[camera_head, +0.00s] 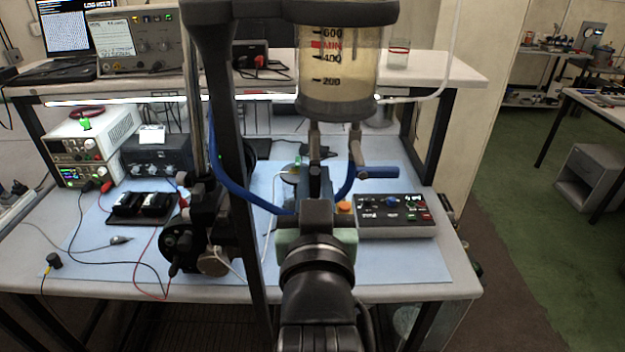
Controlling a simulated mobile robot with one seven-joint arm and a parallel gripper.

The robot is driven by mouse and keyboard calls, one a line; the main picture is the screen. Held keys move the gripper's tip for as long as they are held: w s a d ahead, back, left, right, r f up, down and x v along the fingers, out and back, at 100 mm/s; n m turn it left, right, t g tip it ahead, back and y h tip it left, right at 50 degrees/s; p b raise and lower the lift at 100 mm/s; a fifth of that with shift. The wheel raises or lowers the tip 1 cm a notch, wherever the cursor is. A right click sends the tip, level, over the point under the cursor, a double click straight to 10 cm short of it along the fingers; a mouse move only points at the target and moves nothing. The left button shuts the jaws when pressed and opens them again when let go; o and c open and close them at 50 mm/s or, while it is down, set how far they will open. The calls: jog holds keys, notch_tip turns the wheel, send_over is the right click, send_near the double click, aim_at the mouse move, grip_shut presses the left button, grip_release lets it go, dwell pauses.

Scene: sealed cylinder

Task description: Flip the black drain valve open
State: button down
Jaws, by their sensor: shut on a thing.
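The clear cylinder (337,75) hangs at the upper middle, with tan liquid and a printed scale with a red MIN mark. Two metal outlet fittings come down from its base. The left fitting (315,142) runs down to my gripper (315,174). The right fitting (356,150) has a blue valve handle (378,172) pointing right. My gripper reaches away from me over the bench, its fingers shut at the lower end of the left fitting, on what appears to be the black drain valve. The valve is mostly hidden by the fingers, so its angle cannot be told.
A dark upright stand (236,150) is close left of my arm, and a blue hose (240,203) loops behind my gripper. A control box (394,217) sits to the right. Power supplies (92,147) and loose cables lie left.

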jog(key=c, duration=0.8)
grip_release()
jog(key=shift+s+p, duration=4.05)
jog(key=shift+s, duration=2.45)
